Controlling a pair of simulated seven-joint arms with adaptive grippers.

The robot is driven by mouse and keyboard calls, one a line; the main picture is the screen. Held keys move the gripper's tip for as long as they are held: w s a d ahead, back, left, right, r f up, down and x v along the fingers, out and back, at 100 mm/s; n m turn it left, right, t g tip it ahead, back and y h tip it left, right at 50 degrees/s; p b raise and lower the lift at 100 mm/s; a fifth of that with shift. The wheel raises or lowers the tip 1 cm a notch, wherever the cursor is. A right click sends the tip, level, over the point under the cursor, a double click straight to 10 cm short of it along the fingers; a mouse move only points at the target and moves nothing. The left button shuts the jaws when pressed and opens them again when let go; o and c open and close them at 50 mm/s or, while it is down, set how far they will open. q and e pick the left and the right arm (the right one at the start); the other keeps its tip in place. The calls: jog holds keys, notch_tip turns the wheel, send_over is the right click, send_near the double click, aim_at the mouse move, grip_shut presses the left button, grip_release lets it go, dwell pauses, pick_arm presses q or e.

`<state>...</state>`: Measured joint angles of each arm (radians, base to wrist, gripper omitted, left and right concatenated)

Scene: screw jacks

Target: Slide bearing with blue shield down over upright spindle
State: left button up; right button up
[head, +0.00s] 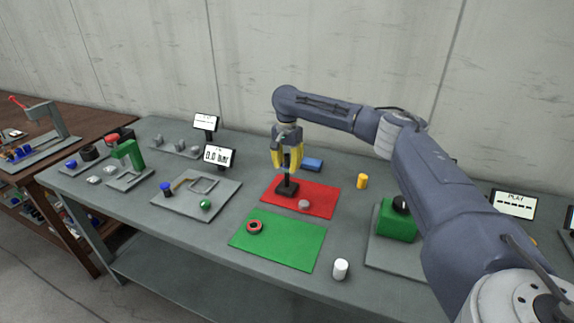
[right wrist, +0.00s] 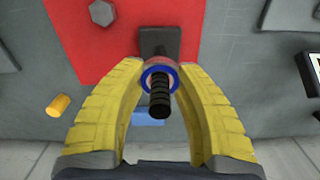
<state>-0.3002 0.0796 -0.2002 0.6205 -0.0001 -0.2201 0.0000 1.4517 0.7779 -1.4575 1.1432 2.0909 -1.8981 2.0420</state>
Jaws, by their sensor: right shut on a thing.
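The black threaded spindle (right wrist: 160,102) stands upright on its dark base (head: 287,189) on the red mat. In the right wrist view, the bearing with the blue shield (right wrist: 147,71) shows as a blue ring around the spindle, with the spindle's top sticking out through it towards the camera. My right gripper (head: 288,166) is over the base, with its yellow fingers on either side of the spindle. In the right wrist view its fingertips (right wrist: 161,68) are shut on the bearing. How far the bearing is above the base is hard to tell. My left gripper is out of view.
A red-ringed bearing (head: 254,226) lies on the green mat (head: 290,250). A grey nut-like piece (head: 304,204) lies on the red mat (head: 325,195).

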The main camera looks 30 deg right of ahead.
jog(key=o, duration=1.3)
notch_tip(320, 180, up, 12)
